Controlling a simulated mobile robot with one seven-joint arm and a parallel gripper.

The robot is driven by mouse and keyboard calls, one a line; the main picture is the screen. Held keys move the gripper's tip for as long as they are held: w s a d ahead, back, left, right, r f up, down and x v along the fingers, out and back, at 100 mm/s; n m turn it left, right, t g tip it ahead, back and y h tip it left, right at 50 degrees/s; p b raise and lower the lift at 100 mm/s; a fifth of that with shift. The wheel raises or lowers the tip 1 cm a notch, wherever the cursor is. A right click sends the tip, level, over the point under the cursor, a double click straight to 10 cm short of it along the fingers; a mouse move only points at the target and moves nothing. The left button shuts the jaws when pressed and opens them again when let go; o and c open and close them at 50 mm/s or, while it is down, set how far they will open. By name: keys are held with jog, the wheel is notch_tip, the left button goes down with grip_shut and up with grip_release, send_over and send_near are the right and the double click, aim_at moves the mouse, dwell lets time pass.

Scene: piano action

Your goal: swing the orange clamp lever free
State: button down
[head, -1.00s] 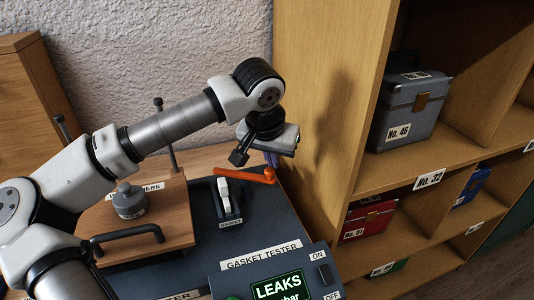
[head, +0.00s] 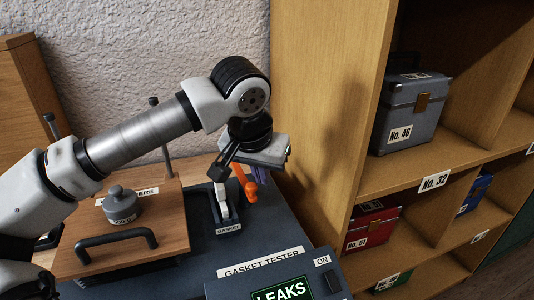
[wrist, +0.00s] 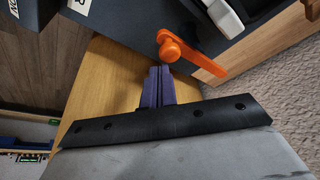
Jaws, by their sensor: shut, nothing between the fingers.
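The orange clamp lever (head: 250,192) stands at the back right of the dark tester, beside a white toggle clamp (head: 222,204). Its far part is hidden behind my wrist. In the wrist view the lever (wrist: 196,56) shows its rounded knob end at left and its arm slanting down to the right, past the tester's edge. My gripper (wrist: 159,70) has purple fingers, shut together with nothing between them. Their tips are just beside the lever's knob end; I cannot tell whether they touch. In the head view the gripper (head: 261,174) shows only partly below the wrist, right of the lever.
A wooden plate with a black handle (head: 118,240) and a grey weight (head: 122,206) lies at left, with upright posts behind. A wooden shelf (head: 330,130) with cases rises close on the right. The gasket tester panel (head: 262,275) is in front.

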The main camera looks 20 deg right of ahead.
jog(key=shift+s+a+f, duration=0.1)
jog(key=shift+a, duration=0.35)
dwell(0.5)
